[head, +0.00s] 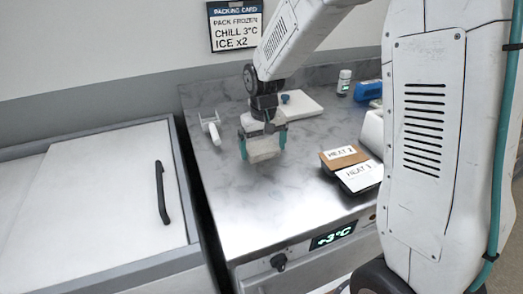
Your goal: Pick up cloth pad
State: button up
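My gripper (263,147) points down over the steel worktop, with a teal finger on each side. A pale beige block-like thing, which looks like the cloth pad (264,152), sits between the fingers and fills the gap from side to side. The fingers appear shut on it. Its lower edge is at or just above the worktop; I cannot tell whether it touches. The gripper body hides part of its top.
A white board (302,105) with a blue knob lies behind the gripper. A white-handled tool (214,132) lies to the left. Boxes marked HEAT 2 (344,155) and HEAT 1 (357,177) are on the right. A white bottle (344,81) stands behind. The front worktop (255,215) is clear.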

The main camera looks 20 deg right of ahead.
aim_at(264, 150)
jog(key=c, duration=0.6)
jog(key=shift+c, duration=0.2)
jog(key=shift+r, duration=0.5)
jog(key=r, duration=0.2)
jog(key=shift+s+r, duration=0.3)
jog(key=shift+r, duration=0.1)
jog(key=s, duration=0.5)
jog(key=s+r, duration=0.1)
jog(key=s, duration=0.9)
jog(key=shift+s+r, duration=0.15)
jog(key=shift+s, duration=0.1)
